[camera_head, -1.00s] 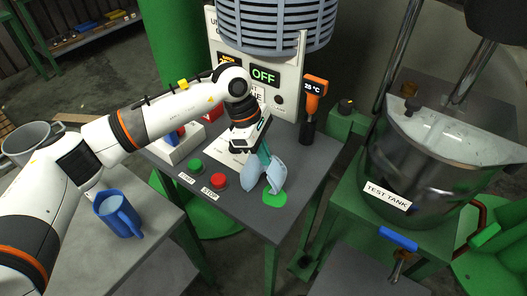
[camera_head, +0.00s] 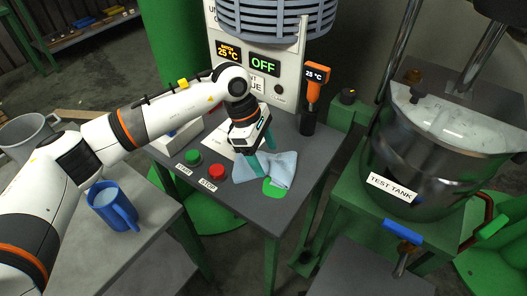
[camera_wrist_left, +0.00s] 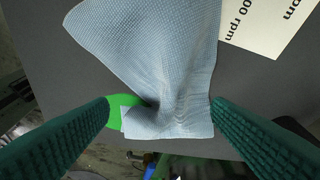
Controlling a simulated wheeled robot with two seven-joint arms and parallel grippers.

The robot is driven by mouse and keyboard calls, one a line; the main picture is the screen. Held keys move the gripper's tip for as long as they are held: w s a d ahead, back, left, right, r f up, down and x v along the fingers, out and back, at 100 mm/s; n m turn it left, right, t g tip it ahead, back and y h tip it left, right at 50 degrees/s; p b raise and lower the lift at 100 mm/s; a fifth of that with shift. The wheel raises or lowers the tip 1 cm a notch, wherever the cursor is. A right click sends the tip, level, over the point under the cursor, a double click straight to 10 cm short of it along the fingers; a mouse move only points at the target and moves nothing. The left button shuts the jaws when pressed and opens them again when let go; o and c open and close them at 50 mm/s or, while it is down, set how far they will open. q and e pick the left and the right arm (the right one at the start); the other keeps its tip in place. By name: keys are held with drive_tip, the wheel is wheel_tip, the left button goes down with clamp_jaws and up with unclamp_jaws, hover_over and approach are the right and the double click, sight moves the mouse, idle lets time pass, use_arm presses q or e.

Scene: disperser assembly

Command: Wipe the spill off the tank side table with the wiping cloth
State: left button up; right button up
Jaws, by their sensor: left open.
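The light blue wiping cloth (camera_head: 275,168) lies crumpled on the dark top of the side table (camera_head: 255,205). A bright green spill (camera_head: 273,190) shows at the cloth's front edge, and the cloth covers part of it. In the left wrist view the cloth (camera_wrist_left: 160,60) spreads between the fingers, bunched near the green spill (camera_wrist_left: 118,103). My left gripper (camera_head: 262,155) points down over the cloth with its teal fingers apart on either side of the bunched part. My right gripper is not in view.
Green START (camera_head: 193,157) and red STOP (camera_head: 217,172) buttons stand left of the cloth. A thermometer (camera_head: 314,90) in a black holder stands behind it. A blue mug (camera_head: 113,207) sits on the left table. The test tank (camera_head: 425,150) stands to the right.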

use_arm(q)
drive_tip(key=shift+f, duration=0.2)
drive_tip(key=shift+f+b, duration=0.95)
drive_tip(key=shift+b, duration=0.2)
drive_tip(key=shift+r, duration=0.1)
drive_tip(key=shift+c, duration=1)
clamp_jaws()
